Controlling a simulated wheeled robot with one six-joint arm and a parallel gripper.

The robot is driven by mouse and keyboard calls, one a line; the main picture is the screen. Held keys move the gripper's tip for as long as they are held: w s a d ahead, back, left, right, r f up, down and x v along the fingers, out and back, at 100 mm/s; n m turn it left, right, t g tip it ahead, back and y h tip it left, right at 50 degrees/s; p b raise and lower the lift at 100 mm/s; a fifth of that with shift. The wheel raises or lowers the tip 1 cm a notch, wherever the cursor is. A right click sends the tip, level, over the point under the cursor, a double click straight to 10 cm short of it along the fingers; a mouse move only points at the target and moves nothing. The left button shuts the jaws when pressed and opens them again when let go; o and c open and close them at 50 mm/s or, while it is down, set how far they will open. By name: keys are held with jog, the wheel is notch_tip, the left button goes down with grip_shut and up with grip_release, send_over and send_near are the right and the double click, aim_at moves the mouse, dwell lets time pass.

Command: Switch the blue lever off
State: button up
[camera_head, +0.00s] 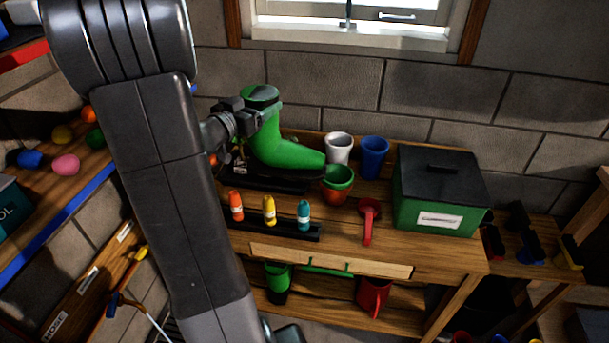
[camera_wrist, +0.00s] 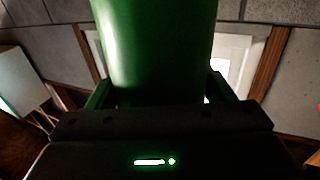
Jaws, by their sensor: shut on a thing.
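A small blue handle-like part (camera_head: 114,301) shows at the lower left, beside a wooden board with white labels, one reading HOSE. It may be the blue lever; its on or off position cannot be read. My gripper (camera_head: 258,108) is at the upper middle, far above and to the right of it. It is shut on the upper shaft of a green boot (camera_head: 284,148). The boot is upright over a black tray (camera_head: 247,184); I cannot tell whether it touches. In the wrist view the boot (camera_wrist: 155,45) fills the space between my gripper's fingers (camera_wrist: 158,92).
A yellow handle (camera_head: 138,253) is on the labelled board (camera_head: 85,280). The wooden bench (camera_head: 440,258) holds orange, yellow and blue bottles, several cups, a red scoop (camera_head: 369,215) and a green box (camera_head: 430,208). A shelf with coloured balls is at left. My arm hides part of the left side.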

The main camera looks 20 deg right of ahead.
aim_at(257, 164)
notch_tip(257, 164, down, 17)
jog(key=shift+r+p, duration=0.2)
jog(key=shift+p, duration=0.1)
dwell(0.4)
jog(key=shift+f, duration=0.1)
jog(key=shift+f, duration=0.15)
jog(key=o, duration=1.9)
jog(key=shift+r, duration=0.3)
jog(key=shift+b+v, duration=1.3)
jog(key=shift+v, duration=4.8)
